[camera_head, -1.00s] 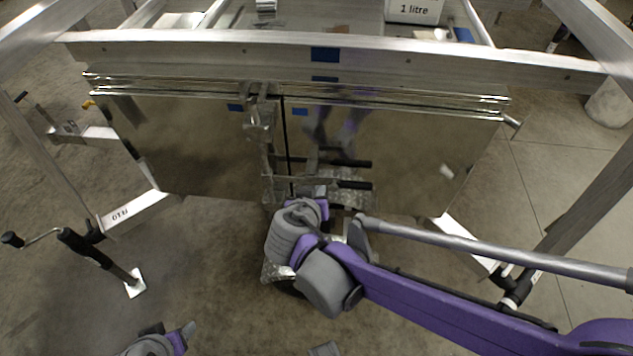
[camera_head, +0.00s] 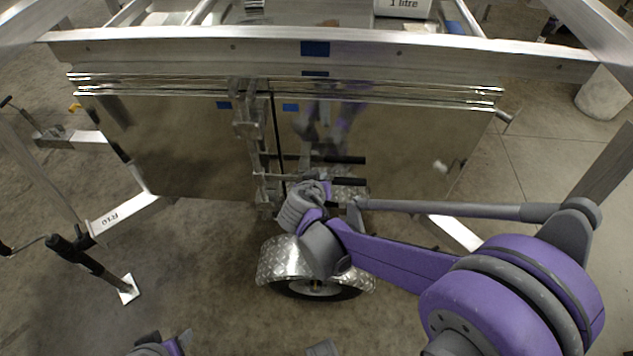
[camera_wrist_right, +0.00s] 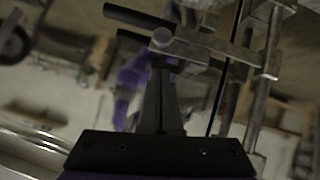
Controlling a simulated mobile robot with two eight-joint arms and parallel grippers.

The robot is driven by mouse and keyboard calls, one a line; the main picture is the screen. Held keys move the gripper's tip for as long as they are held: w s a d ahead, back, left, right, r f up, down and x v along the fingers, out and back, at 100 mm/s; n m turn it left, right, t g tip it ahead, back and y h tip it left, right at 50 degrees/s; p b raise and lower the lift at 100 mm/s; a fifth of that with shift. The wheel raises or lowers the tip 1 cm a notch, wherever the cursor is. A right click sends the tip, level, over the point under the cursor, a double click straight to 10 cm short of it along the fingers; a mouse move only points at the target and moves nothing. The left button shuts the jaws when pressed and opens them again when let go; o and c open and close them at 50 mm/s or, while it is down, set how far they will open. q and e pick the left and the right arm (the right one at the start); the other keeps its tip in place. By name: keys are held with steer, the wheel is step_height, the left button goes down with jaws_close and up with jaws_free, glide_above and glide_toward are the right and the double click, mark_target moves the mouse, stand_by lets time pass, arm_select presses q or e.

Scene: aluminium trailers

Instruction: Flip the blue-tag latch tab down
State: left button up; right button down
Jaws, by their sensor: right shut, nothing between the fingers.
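The latch hardware (camera_head: 247,130) is a metal bracket and vertical rod beside the dark seam between two mirror-like doors. Blue tags sit left (camera_head: 222,105) and right (camera_head: 290,107) of it. Two black-gripped handles (camera_head: 347,160) stick out to the right lower down. I cannot tell which part is the blue-tag tab or its angle. My right gripper (camera_wrist_right: 161,70) is shut and empty, its tips close to the round end of a handle bar (camera_wrist_right: 163,38); contact is unclear. In the head view its fingers are mostly hidden by my wrist. My left gripper is not clearly seen.
A trailer rail (camera_head: 400,58) with another blue tag runs above the doors. A wheel under a tread-plate fender (camera_head: 280,258) is below. A jack stand (camera_head: 95,265) stands at left. The floor around is mostly clear.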

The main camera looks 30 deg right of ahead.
steer(key=shift+d+f, duration=0.2)
steer(key=shift+f, duration=0.5)
steer(key=shift+d+f, duration=0.15)
steer(key=shift+f, duration=0.55)
steer(key=shift+s+f+b, duration=0.1)
steer(key=shift+b, duration=0.2)
steer(key=shift+d+f, duration=0.1)
steer(key=shift+d, duration=0.05)
steer(key=shift+s+f+m+y, duration=0.1)
steer(key=shift+f+m+y, duration=0.05)
steer(key=shift+m+y, duration=0.2)
steer(key=f+m+t+y+b, duration=0.2)
steer(key=f+m+y+b, duration=0.1)
steer(key=shift+s+d+f+t+b, duration=0.2)
steer(key=shift+d+f+t+b, duration=0.1)
steer(key=shift+d, duration=0.1)
steer(key=shift+r+p, duration=0.6)
steer(key=shift+r, duration=0.2)
